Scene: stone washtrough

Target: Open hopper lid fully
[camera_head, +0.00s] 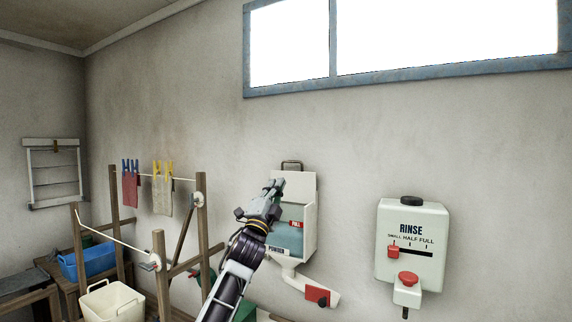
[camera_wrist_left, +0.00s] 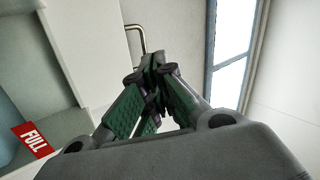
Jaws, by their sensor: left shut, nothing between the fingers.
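The white powder hopper (camera_head: 309,232) hangs on the wall, with teal powder and a red FULL label (camera_head: 296,224) showing in its open front. Its lid (camera_head: 303,185) stands raised at the back, roughly upright, with a dark metal handle (camera_head: 291,164) on top. My left gripper (camera_head: 273,186) is shut and empty, in front of the lid's left side, overlapping it in the head view. In the left wrist view the closed fingers (camera_wrist_left: 152,77) point toward the lid's handle (camera_wrist_left: 136,32), apart from it. The FULL label (camera_wrist_left: 32,138) shows at lower left. My right gripper is not in view.
A white rinse dispenser (camera_head: 411,245) with red controls is on the wall to the right. A wooden drying frame (camera_head: 204,235) with hanging cloths, a blue tub (camera_head: 90,262) and a cream bin (camera_head: 112,303) stand left. The wall above the hopper is clear.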

